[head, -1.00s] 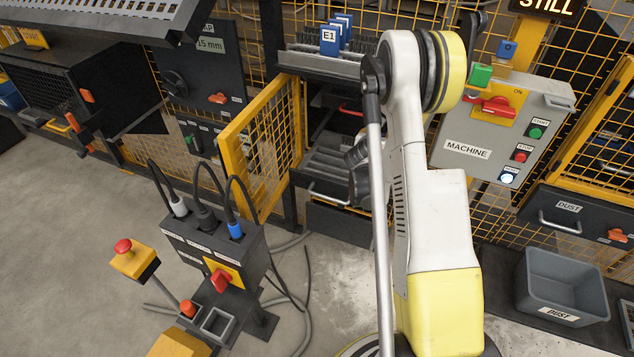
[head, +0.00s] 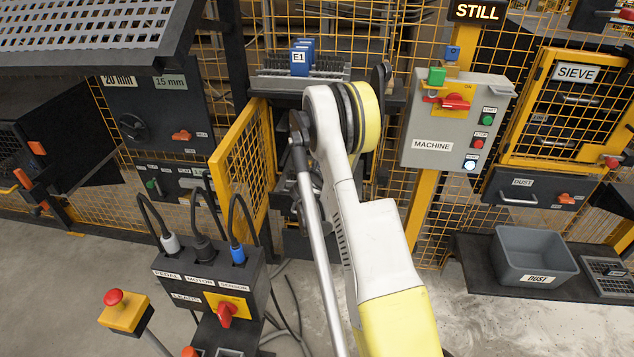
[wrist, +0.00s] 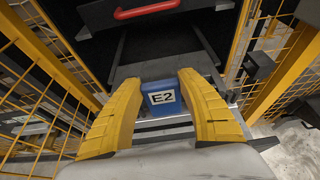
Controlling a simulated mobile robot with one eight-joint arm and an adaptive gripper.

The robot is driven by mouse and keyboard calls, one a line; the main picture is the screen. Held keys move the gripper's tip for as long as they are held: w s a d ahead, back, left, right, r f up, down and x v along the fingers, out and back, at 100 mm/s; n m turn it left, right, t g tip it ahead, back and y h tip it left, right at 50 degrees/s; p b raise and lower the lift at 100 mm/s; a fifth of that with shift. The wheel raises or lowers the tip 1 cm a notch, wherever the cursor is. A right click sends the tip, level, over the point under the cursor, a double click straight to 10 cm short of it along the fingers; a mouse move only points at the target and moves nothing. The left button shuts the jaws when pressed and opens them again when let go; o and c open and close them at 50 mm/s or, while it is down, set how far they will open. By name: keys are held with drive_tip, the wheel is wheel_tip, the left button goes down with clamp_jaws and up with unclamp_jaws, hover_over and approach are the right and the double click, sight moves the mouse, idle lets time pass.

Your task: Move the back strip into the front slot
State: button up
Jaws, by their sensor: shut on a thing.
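In the wrist view, a blue block labelled E2 (wrist: 162,98) sits between the two yellow fingers of my gripper (wrist: 159,82). The gripper is shut on it. Most of what lies below the block is hidden by the fingers and my wrist. In the head view, my arm hides the gripper and the E2 block. A blue block labelled E1 (head: 299,62) stands on the rack (head: 275,88) above the open yellow mesh door, with more blue blocks close behind it. I cannot make out the front slot clearly.
The yellow mesh door (head: 240,165) stands open left of my arm. A cable box (head: 210,285) and red stop button (head: 115,298) stand in front. The grey MACHINE panel (head: 450,120) is on the right. In the wrist view, a red handle (wrist: 147,10) crosses a dark drawer ahead; yellow mesh flanks both sides.

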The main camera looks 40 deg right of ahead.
drive_tip(key=shift+w+a+f, duration=0.2)
drive_tip(key=shift+a+f, duration=0.1)
drive_tip(key=shift+f, duration=0.15)
drive_tip(key=shift+f+b, duration=0.95)
drive_tip(key=shift+f, duration=0.75)
drive_tip(key=shift+f, duration=0.15)
drive_tip(key=o, duration=1.4)
drive_tip(key=shift+c, duration=0.2)
